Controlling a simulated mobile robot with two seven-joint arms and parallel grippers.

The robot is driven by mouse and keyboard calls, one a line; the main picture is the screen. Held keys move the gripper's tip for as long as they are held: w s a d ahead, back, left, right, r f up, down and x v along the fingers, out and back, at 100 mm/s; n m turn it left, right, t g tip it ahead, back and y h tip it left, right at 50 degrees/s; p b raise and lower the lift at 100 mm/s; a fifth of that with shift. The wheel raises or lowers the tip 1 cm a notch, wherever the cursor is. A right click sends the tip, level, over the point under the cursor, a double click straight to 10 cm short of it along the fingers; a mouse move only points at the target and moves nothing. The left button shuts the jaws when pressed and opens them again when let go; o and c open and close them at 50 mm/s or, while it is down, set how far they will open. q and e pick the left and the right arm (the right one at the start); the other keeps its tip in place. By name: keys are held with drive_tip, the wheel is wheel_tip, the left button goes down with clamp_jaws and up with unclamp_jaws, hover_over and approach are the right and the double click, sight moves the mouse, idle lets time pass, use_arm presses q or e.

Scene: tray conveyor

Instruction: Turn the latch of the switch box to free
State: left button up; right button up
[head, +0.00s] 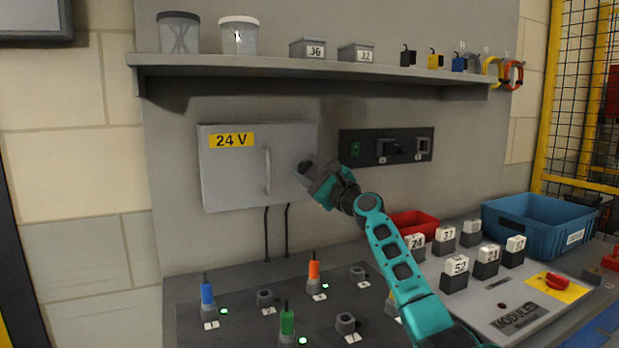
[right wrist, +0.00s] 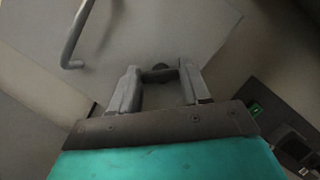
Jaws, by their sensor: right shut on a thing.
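The switch box (head: 230,180) is a grey wall cabinet with a yellow 24 V label and a vertical bar handle (head: 267,170) on its closed door. My right gripper (head: 307,170) is at the right edge of the door. In the right wrist view its two fingers (right wrist: 160,85) are closed on a small dark piece, which appears to be the latch (right wrist: 160,72). The fingers hide much of the latch, so I cannot tell its exact angle. The handle also shows at the upper left of the right wrist view (right wrist: 75,40). My left gripper is not in view.
A dark panel (head: 372,148) with a green switch is right of the box. A shelf (head: 330,72) with tubs and small bins runs above. Below lie a board with coloured plugs (head: 314,270), numbered blocks (head: 455,274), a red bin (head: 415,222) and a blue crate (head: 535,222).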

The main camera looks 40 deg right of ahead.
drive_tip(key=n+y, duration=0.1)
drive_tip(key=n, duration=0.2)
drive_tip(key=shift+n+g+y, duration=0.3)
drive_tip(key=shift+g, duration=0.1)
drive_tip(key=n+g, duration=0.1)
drive_tip(key=n, duration=0.2)
drive_tip(key=shift+d+r+y, duration=0.1)
drive_tip(key=shift+r+y, duration=0.05)
drive_tip(key=shift+y, duration=0.15)
drive_tip(key=shift+n+p, duration=0.4)
drive_tip(key=shift+n, duration=0.3)
drive_tip(key=shift+n+g, duration=0.5)
drive_tip(key=shift+n, duration=0.1)
drive_tip(key=shift+n+p, duration=0.5)
drive_tip(key=o, duration=1.1)
drive_tip(key=shift+c, duration=0.2)
